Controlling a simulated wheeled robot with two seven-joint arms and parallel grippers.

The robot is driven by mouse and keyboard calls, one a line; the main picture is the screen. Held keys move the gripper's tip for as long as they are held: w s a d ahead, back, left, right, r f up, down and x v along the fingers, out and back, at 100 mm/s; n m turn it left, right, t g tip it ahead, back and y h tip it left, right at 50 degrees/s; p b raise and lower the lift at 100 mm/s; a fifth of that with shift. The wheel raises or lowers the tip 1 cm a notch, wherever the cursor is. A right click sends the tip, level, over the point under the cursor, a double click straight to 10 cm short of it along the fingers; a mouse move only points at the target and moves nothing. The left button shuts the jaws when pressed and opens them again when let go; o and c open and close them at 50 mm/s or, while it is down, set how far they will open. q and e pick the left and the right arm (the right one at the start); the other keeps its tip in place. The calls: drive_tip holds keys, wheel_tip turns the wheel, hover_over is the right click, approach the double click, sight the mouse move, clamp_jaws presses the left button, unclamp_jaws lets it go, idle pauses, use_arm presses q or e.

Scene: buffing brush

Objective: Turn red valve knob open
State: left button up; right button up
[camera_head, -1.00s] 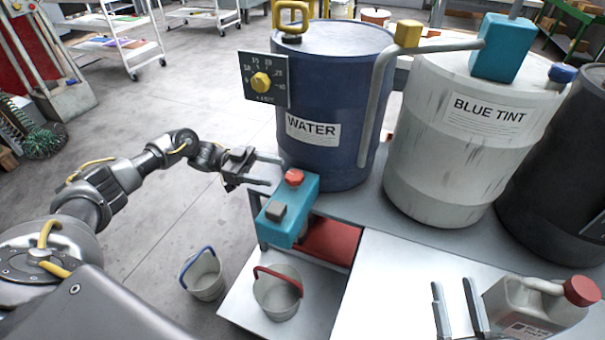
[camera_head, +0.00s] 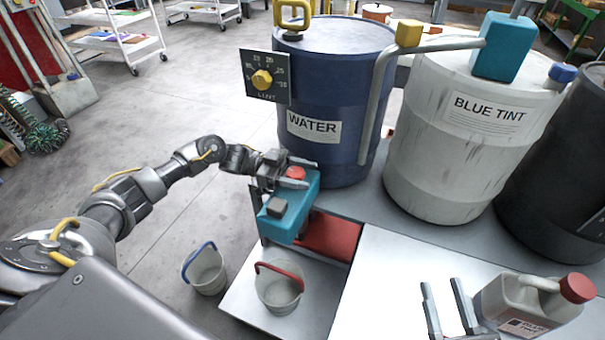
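The red knob (camera_head: 295,173) sits on top of a teal block (camera_head: 291,218) at the front of the grey platform, below the blue water barrel (camera_head: 335,95). My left gripper (camera_head: 301,174) is at the knob, with its two fingers apart, one on the far side and one on the near side. I cannot tell whether the fingers touch the knob. My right gripper (camera_head: 445,306) shows at the lower right with its two fingers apart and nothing between them, just left of a jug with a red cap (camera_head: 528,303).
A bucket with a red handle (camera_head: 279,287) stands on the low shelf below the teal block. A bucket with a blue handle (camera_head: 205,270) stands to its left. A white blue-tint barrel (camera_head: 440,150) and a dark barrel (camera_head: 560,180) stand to the right.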

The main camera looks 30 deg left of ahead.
use_arm(q)
drive_tip(key=c, duration=0.7)
drive_tip(key=t+p, duration=0.1)
drive_tip(key=p, duration=0.1)
drive_tip(key=shift+r+n+p, duration=0.15)
drive_tip(key=shift+n+p, duration=0.2)
drive_tip(key=shift+n, duration=0.05)
drive_tip(key=shift+c, duration=0.2)
drive_tip(key=shift+w+n+t+y+p, duration=0.15)
drive_tip(key=shift+n+t+y+p, duration=0.2)
drive_tip(key=shift+t+p, duration=0.4)
use_arm(e)
drive_tip(key=d+f+m+g+h, duration=0.1)
drive_tip(key=d+f+g+h, duration=0.1)
drive_tip(key=d+f, duration=0.1)
drive_tip(key=s+d+f+m+g+h, duration=0.1)
drive_tip(key=d+f+g+h, duration=0.2)
drive_tip(key=f, duration=0.3)
drive_tip(key=d+f+m+g+h, duration=0.1)
drive_tip(key=d+f+g+h, duration=0.1)
drive_tip(key=f+g+h, duration=0.1)
drive_tip(key=shift+s+d+f, duration=0.25)
drive_tip(key=shift+d+f, duration=0.15)
drive_tip(key=shift+f, duration=0.35)
use_arm(q)
drive_tip(key=o, duration=1)
drive_tip(key=shift+c, duration=0.2)
